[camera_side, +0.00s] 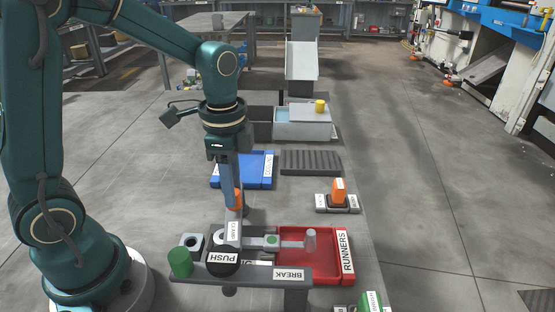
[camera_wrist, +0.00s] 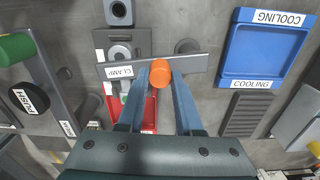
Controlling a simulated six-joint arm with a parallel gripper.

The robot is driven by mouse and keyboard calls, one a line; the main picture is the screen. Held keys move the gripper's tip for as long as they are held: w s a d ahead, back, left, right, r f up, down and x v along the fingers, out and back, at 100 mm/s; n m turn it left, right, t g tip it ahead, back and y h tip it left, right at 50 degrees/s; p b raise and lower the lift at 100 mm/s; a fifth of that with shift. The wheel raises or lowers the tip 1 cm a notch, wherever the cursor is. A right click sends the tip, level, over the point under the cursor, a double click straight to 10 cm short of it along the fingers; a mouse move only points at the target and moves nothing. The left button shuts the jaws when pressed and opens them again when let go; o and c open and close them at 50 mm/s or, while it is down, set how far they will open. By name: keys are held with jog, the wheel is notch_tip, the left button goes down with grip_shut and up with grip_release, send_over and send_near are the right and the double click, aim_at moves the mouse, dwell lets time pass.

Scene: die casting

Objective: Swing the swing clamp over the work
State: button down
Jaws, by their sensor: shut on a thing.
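The swing clamp is a flat grey bar with a CLAMP label and an orange knob. In the side view, its labelled bar (camera_side: 233,240) is beside the black PUSH button, and the orange knob (camera_side: 235,199) is partly hidden by my fingers. In the wrist view, the bar (camera_wrist: 190,64) runs across the picture, its labelled left end over a grey fixture block (camera_wrist: 103,42). My gripper (camera_wrist: 160,88) is shut on the orange knob (camera_wrist: 160,72), one finger on each side. The grey work (camera_side: 258,241) with a green disc lies right of the bar in the side view.
A red RUNNERS tray (camera_side: 318,276) lies right of the fixture. A BREAK bar (camera_side: 255,274) with a green knob (camera_side: 180,262) and black PUSH button (camera_side: 222,258) stands in front. A blue COOLING tray (camera_side: 228,182) and dark grate (camera_side: 311,162) lie behind.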

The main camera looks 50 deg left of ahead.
jog(key=shift+s+a+m, duration=0.2)
jog(key=shift+m, duration=0.5)
jog(key=c, duration=0.6)
grip_release()
jog(key=shift+r, duration=2.6)
jog(key=shift+r, duration=0.3)
jog(key=s+n+t, duration=0.2)
jog(key=n, duration=0.1)
jog(key=s+d+r+n+t, duration=0.1)
jog(key=s+n, duration=0.2)
jog(key=n, duration=0.1)
jog(key=s+d+n+t, duration=0.1)
jog(key=s+n+t, duration=0.1)
jog(key=s+n, duration=0.1)
jog(key=shift+s+d+r+n+t, duration=0.15)
jog(key=shift+d+r+n+t, duration=0.15)
jog(key=shift+n, duration=0.3)
